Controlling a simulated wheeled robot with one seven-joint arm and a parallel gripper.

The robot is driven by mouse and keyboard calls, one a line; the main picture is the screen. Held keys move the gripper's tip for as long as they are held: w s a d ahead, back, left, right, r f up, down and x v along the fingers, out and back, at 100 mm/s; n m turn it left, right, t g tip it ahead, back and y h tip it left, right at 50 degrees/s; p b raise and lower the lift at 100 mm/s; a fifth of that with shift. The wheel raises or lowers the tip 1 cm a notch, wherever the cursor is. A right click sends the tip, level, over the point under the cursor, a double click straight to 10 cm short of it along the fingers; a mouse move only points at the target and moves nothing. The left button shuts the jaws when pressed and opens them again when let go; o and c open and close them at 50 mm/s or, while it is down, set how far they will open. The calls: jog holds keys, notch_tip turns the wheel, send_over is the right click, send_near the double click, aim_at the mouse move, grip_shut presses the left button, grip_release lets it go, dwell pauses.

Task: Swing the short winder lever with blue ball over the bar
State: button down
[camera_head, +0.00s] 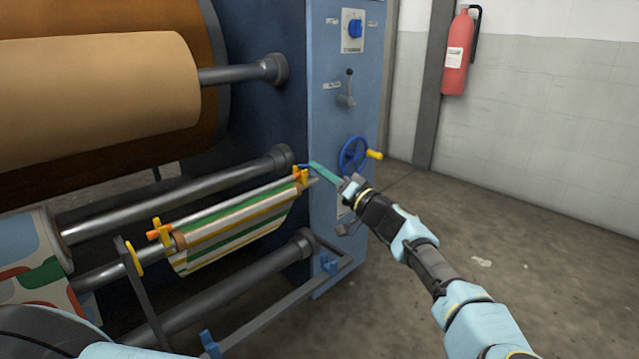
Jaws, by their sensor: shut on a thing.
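My gripper (346,186) is in front of the blue machine panel, right of the rollers. It is shut on a teal strip (325,173) that reaches up and left from the jaws. At the strip's far end is a small blue part (304,166), by the right yellow clip (301,178). This may be the blue ball of the short winder lever, but it is too small to be sure. I cannot tell whether the strip touches it.
The panel carries a blue handwheel (353,155) with a yellow handle close behind my gripper, a grey lever (348,88) and a blue knob (355,28). Grey frame rails (265,322) stand in front of the rollers. The floor at right is clear. A fire extinguisher (457,53) hangs behind.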

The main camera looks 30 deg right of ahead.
jog(key=shift+f+t+y+b, duration=0.3)
jog(key=shift+f+t+b, duration=0.65)
jog(key=shift+b, duration=0.45)
jog(key=shift+r, duration=0.15)
jog(key=shift+a, duration=0.1)
jog(key=c, duration=0.8)
grip_release()
jog(key=shift+p+v, duration=2.05)
jog(key=shift+v, duration=3.35)
